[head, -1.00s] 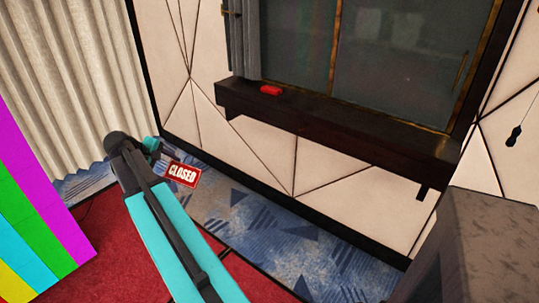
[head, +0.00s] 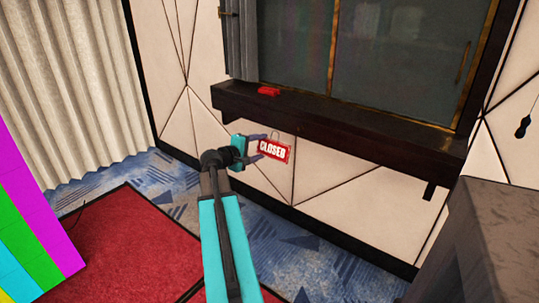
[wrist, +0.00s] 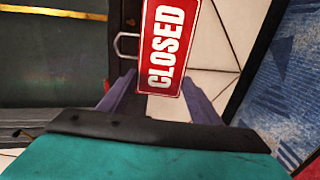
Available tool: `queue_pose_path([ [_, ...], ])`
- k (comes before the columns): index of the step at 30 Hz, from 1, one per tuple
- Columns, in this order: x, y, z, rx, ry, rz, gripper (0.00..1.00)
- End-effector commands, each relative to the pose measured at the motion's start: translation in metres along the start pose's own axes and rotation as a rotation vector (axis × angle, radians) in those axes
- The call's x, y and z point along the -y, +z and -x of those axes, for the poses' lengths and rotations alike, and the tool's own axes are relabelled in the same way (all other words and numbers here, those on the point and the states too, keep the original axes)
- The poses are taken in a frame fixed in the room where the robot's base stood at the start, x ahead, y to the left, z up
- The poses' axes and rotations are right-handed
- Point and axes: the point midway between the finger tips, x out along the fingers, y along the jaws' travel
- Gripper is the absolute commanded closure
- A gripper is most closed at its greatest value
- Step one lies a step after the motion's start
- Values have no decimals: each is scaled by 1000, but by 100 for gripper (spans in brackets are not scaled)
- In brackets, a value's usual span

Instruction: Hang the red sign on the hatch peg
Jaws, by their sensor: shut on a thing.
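The red sign (head: 273,151) with white "CLOSED" lettering is held at the end of my gripper (head: 261,148), in front of the pale panel below the hatch ledge. In the wrist view the red sign (wrist: 166,50) lies between the two purple fingers, its lettering running sideways. A thin wire loop (head: 276,134) sticks up from the sign's top edge; in the wrist view it points left. A small dark peg-like fitting (head: 228,14) with a brass-coloured end shows on the wall left of the hatch, near the picture's top. The sign is below and right of it.
The dark hatch ledge (head: 340,135) juts out above the sign, with a small red object (head: 269,91) on it. A grey curtain (head: 241,45) hangs at the hatch's left side. A grey block (head: 492,240) stands at right. Striped colour panel (head: 35,220) at left.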

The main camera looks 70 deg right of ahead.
Motion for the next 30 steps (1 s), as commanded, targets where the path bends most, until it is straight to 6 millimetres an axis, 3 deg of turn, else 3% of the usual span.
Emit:
queue_pose_path([
  [3, 0, 19, -19, 10, 36, -2, 68],
  [9, -4, 30, -30, 14, 62, -4, 68],
  [30, -6, 30, -36, 15, 63, -4, 68],
])
